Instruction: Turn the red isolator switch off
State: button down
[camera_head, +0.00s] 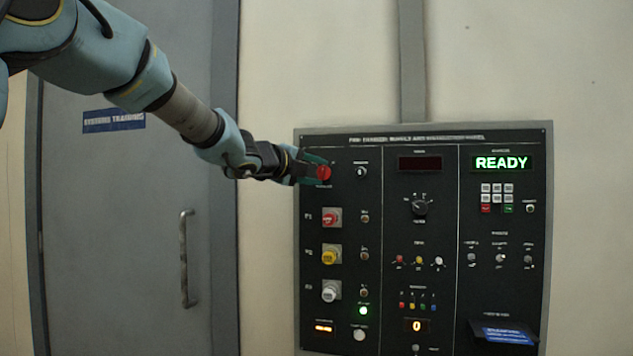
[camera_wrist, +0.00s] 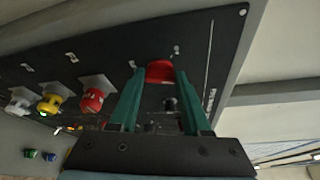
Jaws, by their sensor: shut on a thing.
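The red isolator switch (camera_head: 323,172) is a red knob at the top left of the black panel (camera_head: 378,290). In the wrist view the red knob (camera_wrist: 159,72) sits between the tips of my two green fingers. My gripper (camera_head: 314,171) reaches in from the left and is shut on this knob. The knob's turned angle cannot be made out, and its label is too small to read.
Below it are red (camera_head: 331,218), yellow (camera_head: 330,256) and white (camera_head: 330,291) knobs in a column. A small dark knob (camera_head: 361,171) is close on the right. A green "READY" display (camera_head: 501,163) is lit. A grey door (camera_head: 140,220) with a handle (camera_head: 186,258) stands left.

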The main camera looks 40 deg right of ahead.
jog(key=n+b, duration=0.1)
jog(key=b, duration=0.1)
jog(key=f+n+h+b, duration=0.1)
jog(key=n+b, duration=0.1)
jog(key=shift+h, duration=0.3)
jog(key=n+b, duration=0.1)
jog(key=b, duration=0.1)
jog(key=n+h+b, duration=0.1)
jog(key=n+b, duration=0.1)
jog(key=n+t+b, duration=0.1)
jog(key=n+b, duration=0.1)
jog(key=shift+f, duration=0.3)
jog(key=n+h+b, duration=0.1)
jog(key=n+b, duration=0.1)
jog(key=b, duration=0.1)
jog(key=shift+s+n+t, duration=0.1)
jog(key=shift+n+t, duration=0.2)
jog(key=shift+t, duration=0.1)
jog(key=shift+d+n+t+b, duration=0.1)
jog(key=shift+n+t+b, duration=0.3)
jog(key=shift+n+b, duration=0.7)
jog(key=shift+r, duration=0.15)
jog(key=shift+c, duration=1.8)
grip_release()
